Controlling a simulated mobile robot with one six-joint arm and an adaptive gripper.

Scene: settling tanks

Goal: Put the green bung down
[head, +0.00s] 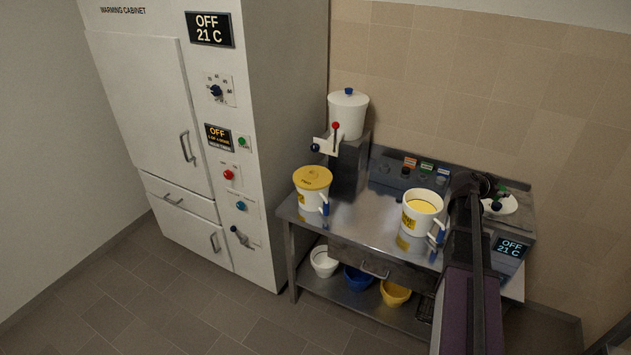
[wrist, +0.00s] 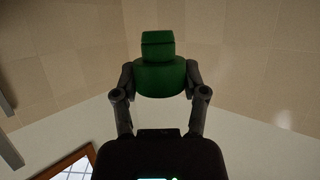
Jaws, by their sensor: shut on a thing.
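The green bung (wrist: 160,74) is a wide round plug with a narrower block-shaped top. In the wrist view it sits between the two fingers of my gripper (wrist: 160,82), which is shut on it from both sides. Behind it are only wall and ceiling surfaces, so it is held up in the air. In the head view my arm reaches over the right end of the steel bench (head: 375,225). My arm covers most of the gripper there, and I cannot clearly make out the bung.
A yellow-lidded white jug (head: 311,190) stands on the bench's left. An open jug with yellow contents (head: 421,213) stands left of my arm. A white tank (head: 348,115) is at the back. The bench between the jugs is clear. Tubs (head: 358,279) sit below.

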